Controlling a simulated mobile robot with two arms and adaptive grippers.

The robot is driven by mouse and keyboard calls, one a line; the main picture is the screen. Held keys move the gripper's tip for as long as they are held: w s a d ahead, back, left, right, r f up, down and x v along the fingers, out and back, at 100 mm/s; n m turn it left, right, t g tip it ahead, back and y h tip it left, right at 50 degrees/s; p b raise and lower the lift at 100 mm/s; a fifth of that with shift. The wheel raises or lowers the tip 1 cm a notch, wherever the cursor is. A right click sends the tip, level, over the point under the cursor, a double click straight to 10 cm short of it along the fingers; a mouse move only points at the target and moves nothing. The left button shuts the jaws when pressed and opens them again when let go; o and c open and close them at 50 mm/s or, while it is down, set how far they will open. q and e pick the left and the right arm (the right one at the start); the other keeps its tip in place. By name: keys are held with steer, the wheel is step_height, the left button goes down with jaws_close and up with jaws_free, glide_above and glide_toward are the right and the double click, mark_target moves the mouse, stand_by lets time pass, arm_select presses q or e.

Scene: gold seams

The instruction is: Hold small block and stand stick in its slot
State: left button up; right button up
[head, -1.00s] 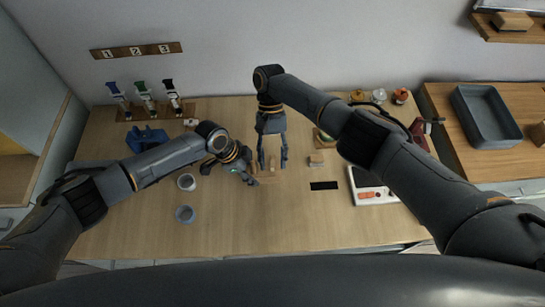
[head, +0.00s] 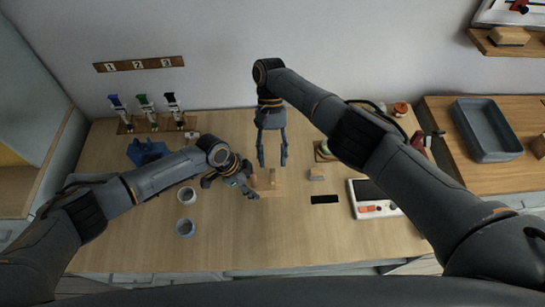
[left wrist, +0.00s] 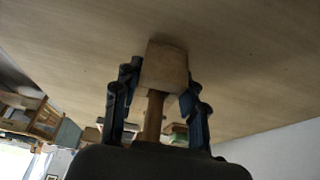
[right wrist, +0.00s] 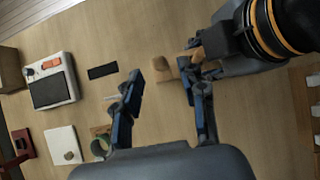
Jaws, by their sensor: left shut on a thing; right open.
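A pale wooden small block (head: 268,192) sits on the table near the middle in the head view. My left gripper (head: 254,186) is shut on it from the left. A short wooden stick (head: 273,176) rises from the block and looks upright. In the left wrist view the block (left wrist: 165,66) is between the fingers against the table, and the stick (left wrist: 153,116) extends from it. The slot itself is hidden. My right gripper (head: 272,163) is open and empty, pointing down above and behind the stick. The right wrist view shows the block (right wrist: 163,68) beyond its open fingers.
A blue object (head: 146,150) and a rack of tubes (head: 148,125) stand back left.

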steer(key=shift+r, duration=0.1)
step_height(320, 180, up, 10)
stand_by(0.6)
arm_select(q)
steer(key=o, duration=1.4)
steer(key=shift+c, duration=0.2)
